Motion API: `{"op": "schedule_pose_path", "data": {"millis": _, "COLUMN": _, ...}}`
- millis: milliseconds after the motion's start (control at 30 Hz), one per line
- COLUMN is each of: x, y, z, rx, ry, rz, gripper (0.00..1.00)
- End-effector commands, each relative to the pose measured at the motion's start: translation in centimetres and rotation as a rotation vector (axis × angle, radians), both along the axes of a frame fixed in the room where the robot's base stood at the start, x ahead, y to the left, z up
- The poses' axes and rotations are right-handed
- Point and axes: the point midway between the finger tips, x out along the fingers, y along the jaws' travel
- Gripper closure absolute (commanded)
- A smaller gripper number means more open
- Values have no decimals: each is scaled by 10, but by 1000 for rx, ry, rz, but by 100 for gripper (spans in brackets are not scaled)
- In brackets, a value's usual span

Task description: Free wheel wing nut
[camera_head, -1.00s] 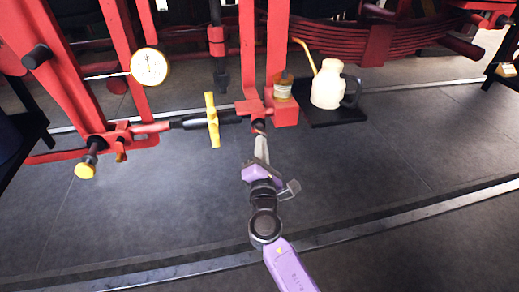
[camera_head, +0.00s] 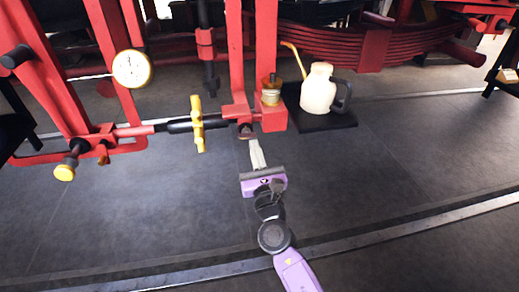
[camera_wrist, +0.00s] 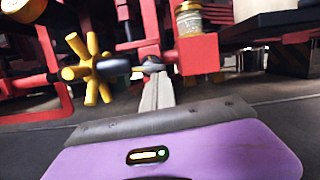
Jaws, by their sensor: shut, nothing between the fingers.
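A yellow spoked wheel (camera_head: 197,124) sits on a black horizontal shaft between red brackets. It also shows in the wrist view (camera_wrist: 88,68), left of my fingers. A small dark rounded part (camera_head: 245,131) is under the red bracket at the shaft's right end; in the wrist view this part (camera_wrist: 152,65) is just beyond my fingertips. I cannot tell which piece is the wing nut. My gripper (camera_head: 254,143) is shut and empty, just below and right of the rounded part. In the wrist view my gripper (camera_wrist: 155,79) points towards it; contact cannot be told.
A brass-coloured cup (camera_head: 271,95) stands on the red bracket. A cream oil can (camera_head: 318,91) stands on a black tray (camera_head: 338,123) to the right. A gauge (camera_head: 131,69) and a yellow-ended knob (camera_head: 65,172) are at left. The floor (camera_head: 370,180) in front is clear.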

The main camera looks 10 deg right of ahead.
Motion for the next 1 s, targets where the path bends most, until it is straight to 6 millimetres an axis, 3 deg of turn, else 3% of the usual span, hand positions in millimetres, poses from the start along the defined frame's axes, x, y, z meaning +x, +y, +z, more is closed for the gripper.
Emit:
{"op": "schedule_pose_path", "data": {"millis": 233, "x": 0, "y": -3, "z": 4, "rx": -154, "ry": -2, "rz": 0, "gripper": 100}}
{"op": "schedule_pose_path", "data": {"millis": 1000, "x": 0, "y": -5, "z": 6, "rx": -146, "ry": -1, "rz": 1, "gripper": 100}}
